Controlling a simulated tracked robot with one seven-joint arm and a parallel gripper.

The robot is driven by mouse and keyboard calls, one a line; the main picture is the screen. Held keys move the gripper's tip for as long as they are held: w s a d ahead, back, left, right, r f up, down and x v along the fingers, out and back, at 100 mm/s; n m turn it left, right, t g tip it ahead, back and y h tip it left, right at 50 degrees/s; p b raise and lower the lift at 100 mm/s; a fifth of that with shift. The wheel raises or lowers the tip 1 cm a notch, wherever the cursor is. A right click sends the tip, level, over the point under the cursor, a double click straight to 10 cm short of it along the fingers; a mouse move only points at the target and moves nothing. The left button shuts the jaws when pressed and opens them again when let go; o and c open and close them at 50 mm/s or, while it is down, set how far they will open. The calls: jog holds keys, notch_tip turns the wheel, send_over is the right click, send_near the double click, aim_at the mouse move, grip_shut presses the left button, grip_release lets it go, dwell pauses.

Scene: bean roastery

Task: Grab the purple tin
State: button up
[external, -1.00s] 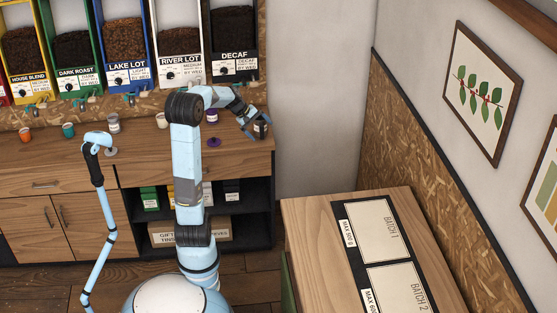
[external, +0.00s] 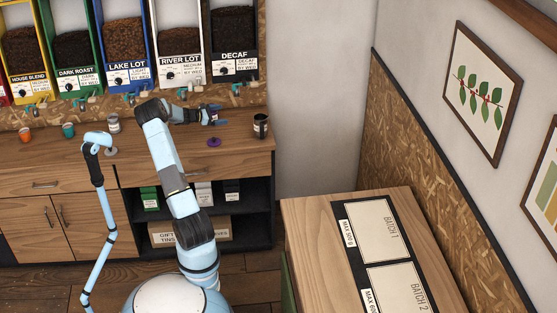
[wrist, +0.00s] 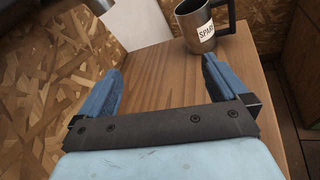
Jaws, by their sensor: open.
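My gripper (external: 213,116) is open and points right, above the back of the counter near its right end. In the wrist view the two fingers of my gripper (wrist: 162,85) are apart, with bare wood between them. The purple tin stood at about this spot in the earlier external view.
A dark mug (external: 261,126) stands at the counter's right end; its label reads SPARE in the wrist view (wrist: 202,24). An orange cup (external: 25,134), a teal cup (external: 68,130) and a grey tin (external: 114,124) stand left. Bean dispensers (external: 180,50) line the back.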

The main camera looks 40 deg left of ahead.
aim_at(217, 118)
jog(key=s+a+f+n+t+y, duration=0.1)
jog(key=a+n, duration=0.1)
jog(key=a, duration=0.3)
jog(key=s+a+f+n+t+y, duration=0.1)
jog(key=a+f+n, duration=0.1)
jog(key=a, duration=0.3)
jog(key=s+a+f+n+t+y, duration=0.1)
jog(key=s+a+f+n, duration=0.1)
jog(key=a, duration=0.3)
jog(key=shift+s+f+t+y, duration=0.1)
jog(key=shift+f+t+y, duration=0.1)
jog(key=shift+t+y, duration=0.15)
jog(key=shift+n, duration=0.3)
jog(key=w, duration=0.4)
jog(key=w+d, duration=0.1)
jog(key=w, duration=0.4)
jog(key=w+d, duration=0.1)
jog(key=w, duration=0.3)
jog(key=shift+w+d, duration=0.15)
jog(key=shift+d, duration=0.1)
jog(key=shift+c, duration=0.4)
jog(key=c, duration=1)
